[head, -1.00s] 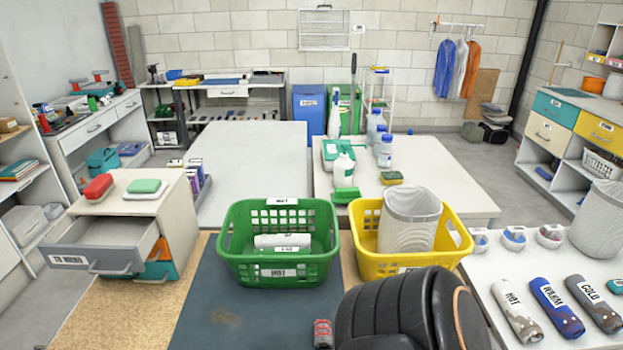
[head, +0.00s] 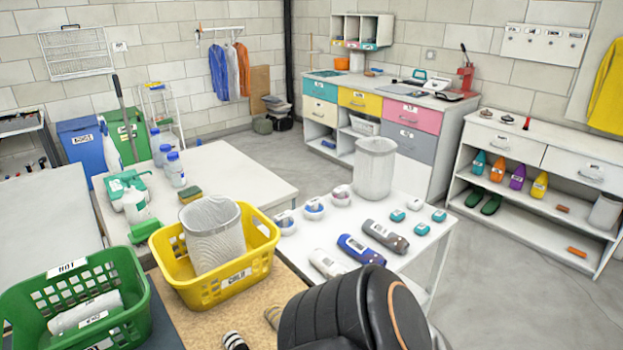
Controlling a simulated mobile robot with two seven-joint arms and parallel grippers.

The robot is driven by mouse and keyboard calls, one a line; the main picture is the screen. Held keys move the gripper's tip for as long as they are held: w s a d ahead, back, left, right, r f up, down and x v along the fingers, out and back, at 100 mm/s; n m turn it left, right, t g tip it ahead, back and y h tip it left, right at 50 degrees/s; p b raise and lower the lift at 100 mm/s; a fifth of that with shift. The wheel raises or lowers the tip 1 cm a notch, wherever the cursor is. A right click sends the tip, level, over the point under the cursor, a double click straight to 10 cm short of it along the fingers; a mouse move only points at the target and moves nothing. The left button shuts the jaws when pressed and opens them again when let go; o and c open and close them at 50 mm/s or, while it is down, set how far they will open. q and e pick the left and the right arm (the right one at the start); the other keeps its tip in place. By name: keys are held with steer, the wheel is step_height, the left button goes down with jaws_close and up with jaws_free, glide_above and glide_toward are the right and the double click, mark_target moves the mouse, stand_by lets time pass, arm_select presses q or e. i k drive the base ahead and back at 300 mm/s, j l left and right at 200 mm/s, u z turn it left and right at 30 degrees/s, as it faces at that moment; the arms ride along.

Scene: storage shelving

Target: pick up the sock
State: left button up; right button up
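A small black-and-white striped item (head: 235,341), possibly a sock, lies at the bottom edge and is partly cut off. I cannot tell for certain that either is a sock.
A yellow basket (head: 215,291) holds a white mesh bin; a green basket (head: 70,310) holds a white roll. Labelled rolls, including a blue one (head: 358,250), lie on the white table (head: 300,240). Grey floor (head: 480,290) is open at right.

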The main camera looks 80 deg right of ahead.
mark_target(273, 313)
steer(key=z, duration=2.25)
steer(key=u, duration=0.4)
